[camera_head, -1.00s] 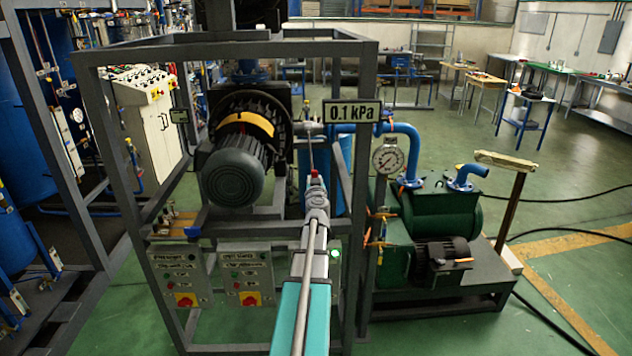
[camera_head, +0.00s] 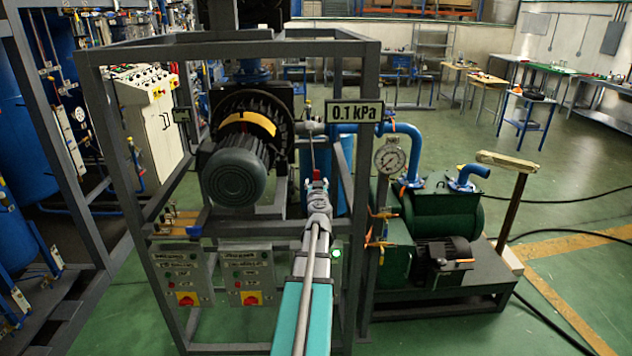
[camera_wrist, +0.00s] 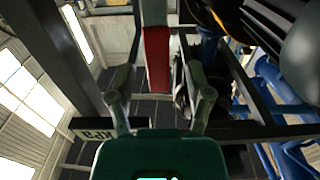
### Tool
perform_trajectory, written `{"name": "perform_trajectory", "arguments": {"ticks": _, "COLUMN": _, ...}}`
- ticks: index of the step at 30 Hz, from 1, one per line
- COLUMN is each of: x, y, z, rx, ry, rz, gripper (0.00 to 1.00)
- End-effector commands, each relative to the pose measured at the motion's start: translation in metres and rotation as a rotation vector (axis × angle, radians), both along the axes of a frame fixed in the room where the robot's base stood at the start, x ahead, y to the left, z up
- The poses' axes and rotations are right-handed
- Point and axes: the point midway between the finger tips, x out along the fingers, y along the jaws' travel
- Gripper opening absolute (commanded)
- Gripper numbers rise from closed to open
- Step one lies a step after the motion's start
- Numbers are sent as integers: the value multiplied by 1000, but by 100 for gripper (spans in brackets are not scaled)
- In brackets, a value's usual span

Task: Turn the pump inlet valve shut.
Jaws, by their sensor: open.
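The valve handle, a thin grey lever with a red grip (camera_head: 317,175), hangs down from the metal pipe fitting (camera_head: 312,127) beside the dark motor in the head view. My gripper (camera_head: 318,186) is at the lower end of this lever, its arm reaching in from below. In the wrist view the red grip (camera_wrist: 158,60) stands upright between the two fingers of my gripper (camera_wrist: 158,84). The fingers are apart, with a visible gap on each side of the red grip. The valve body is not clear in the wrist view.
A grey frame post (camera_head: 362,200) stands just right of my arm, with a 0.1 kPa display (camera_head: 354,111) and a gauge (camera_head: 390,158) near it. A grey motor (camera_head: 234,178) is close on the left. Switch boxes (camera_head: 248,280) hang below left.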

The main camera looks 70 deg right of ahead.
Motion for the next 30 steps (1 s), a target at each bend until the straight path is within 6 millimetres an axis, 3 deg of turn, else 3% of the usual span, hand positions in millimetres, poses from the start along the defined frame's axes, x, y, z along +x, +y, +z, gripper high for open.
{"name": "perform_trajectory", "arguments": {"ticks": 15, "x": -28, "y": 77, "z": 0, "rx": 0, "ry": 1, "rz": 0, "gripper": 66}}
{"name": "perform_trajectory", "arguments": {"ticks": 21, "x": -33, "y": 91, "z": 0, "rx": 0, "ry": 1, "rz": 1, "gripper": 66}}
{"name": "perform_trajectory", "arguments": {"ticks": 30, "x": -34, "y": 93, "z": 0, "rx": 0, "ry": 1, "rz": 1, "gripper": 66}}
